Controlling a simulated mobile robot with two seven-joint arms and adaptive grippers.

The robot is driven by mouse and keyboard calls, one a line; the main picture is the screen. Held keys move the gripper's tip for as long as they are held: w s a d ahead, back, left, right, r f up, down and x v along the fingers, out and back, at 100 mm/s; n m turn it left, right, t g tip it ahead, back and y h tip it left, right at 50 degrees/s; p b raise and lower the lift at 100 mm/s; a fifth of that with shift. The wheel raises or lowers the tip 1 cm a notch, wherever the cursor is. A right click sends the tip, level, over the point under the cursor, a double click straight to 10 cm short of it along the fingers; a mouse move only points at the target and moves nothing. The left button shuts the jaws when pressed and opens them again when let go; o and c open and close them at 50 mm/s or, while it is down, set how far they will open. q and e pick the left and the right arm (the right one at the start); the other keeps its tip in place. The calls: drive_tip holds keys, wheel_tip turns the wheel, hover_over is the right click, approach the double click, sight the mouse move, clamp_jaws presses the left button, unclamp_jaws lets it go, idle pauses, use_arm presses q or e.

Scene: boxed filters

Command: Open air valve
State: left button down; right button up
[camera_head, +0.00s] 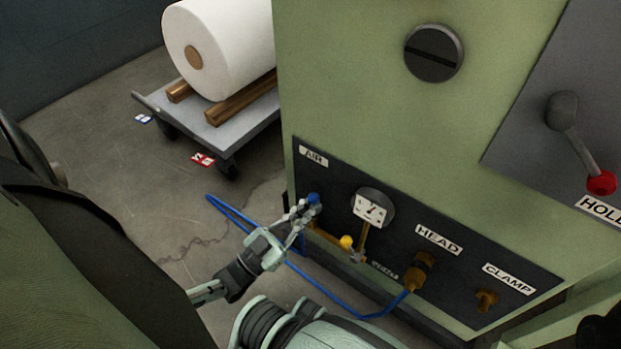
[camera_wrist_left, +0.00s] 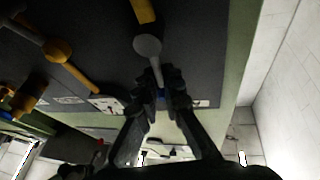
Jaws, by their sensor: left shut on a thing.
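The air valve has a small blue handle (camera_head: 314,199) at the left end of the dark panel, below the AIR label (camera_head: 313,157). My left gripper (camera_head: 306,210) is shut on this blue handle. In the left wrist view the left gripper's fingertips (camera_wrist_left: 169,88) close around it, and only a bit of blue (camera_wrist_left: 161,93) shows between them. A grey round valve hub (camera_wrist_left: 148,47) and a brass fitting lie just beyond the fingertips. Most of the handle is hidden by the fingers. My right gripper is not in view.
A pressure gauge (camera_head: 371,207) and a yellow knob (camera_head: 347,242) sit right of the valve. A blue hose (camera_head: 340,300) runs below to a brass fitting under HEAD. A cart (camera_head: 222,130) with a white roll (camera_head: 225,45) stands left of the green machine (camera_head: 370,110).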

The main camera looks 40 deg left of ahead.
use_arm(q)
drive_tip(key=shift+s+r+n+t, duration=0.2)
drive_tip(key=shift+r+n+t, duration=0.2)
drive_tip(key=shift+n, duration=0.3)
drive_tip(key=shift+a+y, duration=0.15)
drive_tip(key=shift+y, duration=0.15)
drive_tip(key=c, duration=1.6)
unclamp_jaws()
drive_tip(key=shift+a+r, duration=0.1)
drive_tip(key=shift+o, duration=0.8)
drive_tip(key=shift+f, duration=0.2)
drive_tip(key=v, duration=1.2)
drive_tip(key=shift+r, duration=0.1)
